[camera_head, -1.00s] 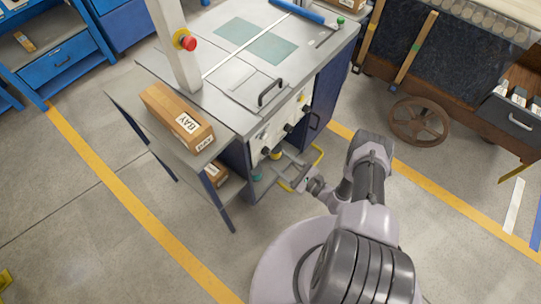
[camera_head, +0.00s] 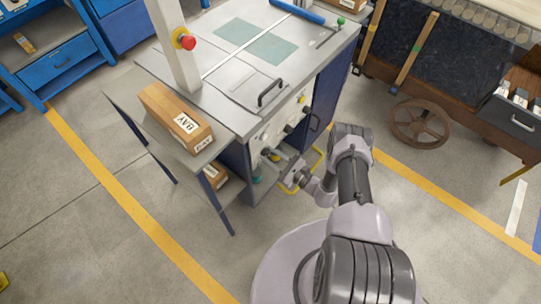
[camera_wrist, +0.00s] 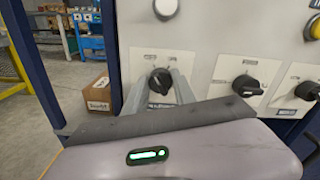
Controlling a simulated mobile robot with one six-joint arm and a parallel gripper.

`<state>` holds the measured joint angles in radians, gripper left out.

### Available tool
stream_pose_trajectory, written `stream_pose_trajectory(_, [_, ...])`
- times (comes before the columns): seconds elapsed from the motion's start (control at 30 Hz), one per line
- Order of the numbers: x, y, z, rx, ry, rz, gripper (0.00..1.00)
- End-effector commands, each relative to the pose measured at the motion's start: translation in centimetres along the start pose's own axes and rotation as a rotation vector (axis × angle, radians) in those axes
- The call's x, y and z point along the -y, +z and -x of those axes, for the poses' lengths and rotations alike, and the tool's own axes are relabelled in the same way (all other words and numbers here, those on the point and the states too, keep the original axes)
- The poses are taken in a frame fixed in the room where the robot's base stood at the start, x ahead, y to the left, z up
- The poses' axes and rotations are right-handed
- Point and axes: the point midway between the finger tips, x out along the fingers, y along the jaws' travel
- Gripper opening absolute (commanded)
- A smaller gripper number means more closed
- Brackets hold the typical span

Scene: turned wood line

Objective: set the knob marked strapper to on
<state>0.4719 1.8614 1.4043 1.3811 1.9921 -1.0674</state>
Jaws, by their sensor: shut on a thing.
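In the wrist view, three black rotary knobs on white label plates sit in a row on a light grey panel (camera_wrist: 205,50). My gripper (camera_wrist: 160,84) is shut on the left knob (camera_wrist: 158,77), with a grey finger on either side of it. The middle knob (camera_wrist: 246,85) and the right knob (camera_wrist: 308,90) are free. The plate lettering is too small or covered to read, so I cannot tell which is marked strapper. In the head view, my gripper (camera_head: 274,158) is at the front panel of the grey-topped machine (camera_head: 225,100), and the held knob is hidden.
A white round button (camera_wrist: 165,7) sits above the held knob, and a yellow one (camera_wrist: 314,29) at upper right. A cardboard box (camera_head: 175,118) lies on the machine's side shelf. A red stop button (camera_head: 185,40) is on the post. A wheeled cart (camera_head: 430,75) stands right.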

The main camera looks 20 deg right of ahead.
Motion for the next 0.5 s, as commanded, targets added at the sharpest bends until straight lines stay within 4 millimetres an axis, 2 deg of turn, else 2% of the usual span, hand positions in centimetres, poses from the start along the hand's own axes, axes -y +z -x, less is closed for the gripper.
stream_pose_trajectory(0.27, [-0.04, -0.17, 0.01, 0.0, 0.001, -0.058, 0.0])
stream_pose_trajectory(0.5, [-0.03, -0.35, 0.01, -0.001, 0.001, -0.229, 0.0])
